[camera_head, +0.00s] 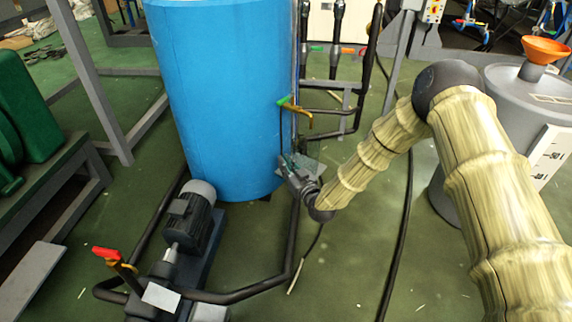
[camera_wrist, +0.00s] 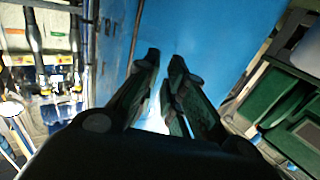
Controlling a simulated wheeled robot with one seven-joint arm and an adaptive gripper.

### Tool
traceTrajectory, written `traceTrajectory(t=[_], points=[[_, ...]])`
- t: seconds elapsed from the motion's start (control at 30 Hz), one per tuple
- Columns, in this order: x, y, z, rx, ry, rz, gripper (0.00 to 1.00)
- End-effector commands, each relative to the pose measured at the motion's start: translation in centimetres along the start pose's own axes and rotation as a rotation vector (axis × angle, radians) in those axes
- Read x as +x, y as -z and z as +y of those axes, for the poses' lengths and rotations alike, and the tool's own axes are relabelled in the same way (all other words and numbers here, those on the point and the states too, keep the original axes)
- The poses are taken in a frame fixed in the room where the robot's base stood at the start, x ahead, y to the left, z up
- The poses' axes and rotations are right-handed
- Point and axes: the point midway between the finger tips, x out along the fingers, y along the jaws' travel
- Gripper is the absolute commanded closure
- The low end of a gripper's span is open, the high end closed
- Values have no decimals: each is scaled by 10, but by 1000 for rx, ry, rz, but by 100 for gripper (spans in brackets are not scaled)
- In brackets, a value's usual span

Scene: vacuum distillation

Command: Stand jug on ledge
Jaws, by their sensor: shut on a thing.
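My gripper (camera_head: 288,168) is low against the right side of the blue tank, at the end of my bent arm. In the wrist view my gripper (camera_wrist: 164,58) points at the blue wall, with its dark fingers close together. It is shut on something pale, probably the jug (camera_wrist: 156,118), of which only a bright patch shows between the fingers. The jug's outline and tilt cannot be made out. A small grey flat plate (camera_head: 314,167) shows just behind the gripper beside the tank; it may be the ledge, but I cannot tell for sure.
The blue tank (camera_head: 222,90) stands upright beside my gripper. A valve with a green and yellow handle (camera_head: 296,108) sticks out above it. Black pipes and a pump motor (camera_head: 191,215) lie at the lower left. A grey vessel with an orange funnel (camera_head: 545,50) stands right.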

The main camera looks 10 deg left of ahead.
Motion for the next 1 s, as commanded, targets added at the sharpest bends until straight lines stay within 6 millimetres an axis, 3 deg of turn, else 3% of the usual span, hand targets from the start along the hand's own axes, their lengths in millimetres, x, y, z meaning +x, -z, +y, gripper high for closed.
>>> traceTrajectory(t=[0.23,0.27,0.3,0.4,0.77,1.0], points=[[0,-3,0,0,0,0,100],[0,-2,0,0,0,1,86],[0,-2,0,0,0,1,78],[0,-2,0,0,0,0,64],[-3,-3,0,0,0,-1,64],[-33,-4,0,1,0,-3,64]])
